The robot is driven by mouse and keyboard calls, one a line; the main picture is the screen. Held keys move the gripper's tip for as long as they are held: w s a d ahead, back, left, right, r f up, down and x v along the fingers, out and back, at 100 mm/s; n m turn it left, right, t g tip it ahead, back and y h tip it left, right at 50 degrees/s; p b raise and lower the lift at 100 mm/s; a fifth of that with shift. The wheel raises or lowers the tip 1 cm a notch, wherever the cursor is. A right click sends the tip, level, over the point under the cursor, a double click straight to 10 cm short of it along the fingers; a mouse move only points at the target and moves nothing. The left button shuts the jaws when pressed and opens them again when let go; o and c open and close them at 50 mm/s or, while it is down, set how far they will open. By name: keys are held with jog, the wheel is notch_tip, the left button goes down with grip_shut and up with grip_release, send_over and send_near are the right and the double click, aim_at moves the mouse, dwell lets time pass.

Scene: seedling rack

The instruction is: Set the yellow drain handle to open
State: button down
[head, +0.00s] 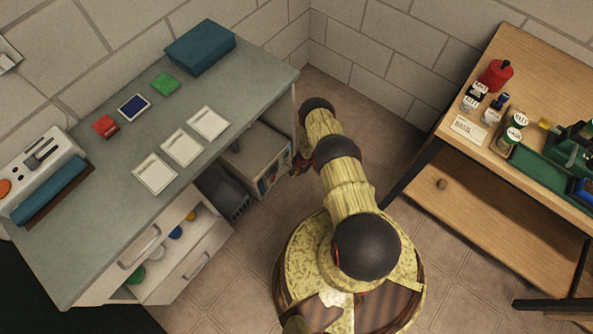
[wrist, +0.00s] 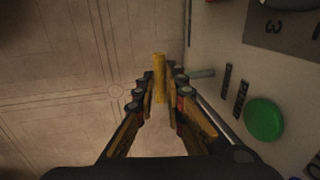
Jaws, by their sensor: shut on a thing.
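The yellow drain handle (wrist: 159,66) shows in the wrist view as a short yellow bar, its far end pointing away from me. My gripper (wrist: 161,88) is shut on it, one finger on each side. A grey stub (wrist: 202,73) reaches from the pale panel (wrist: 208,35) on the right toward the handle; the joint behind the fingers is hidden. In the head view my gripper (head: 301,165) is low beside the pale cabinet (head: 250,153) under the grey bench. The handle cannot be made out there.
The panel bears a green round button (wrist: 264,118), two dark bar marks (wrist: 234,88) and a dark plate with a figure. Tiled floor (wrist: 60,90) lies open to the left. The grey bench (head: 120,205) overhangs the cabinet; a wooden table (head: 445,150) stands right.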

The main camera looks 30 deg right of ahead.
jog(key=shift+s+d, duration=0.1)
jog(key=shift+s, duration=0.1)
jog(key=c, duration=2)
grip_release()
jog(key=shift+o, duration=0.8)
jog(key=shift+r, duration=0.75)
notch_tip(320, 180, up, 10)
jog(key=s, duration=0.2)
jog(key=shift+d, duration=0.4)
jog(key=shift+s+r, duration=0.1)
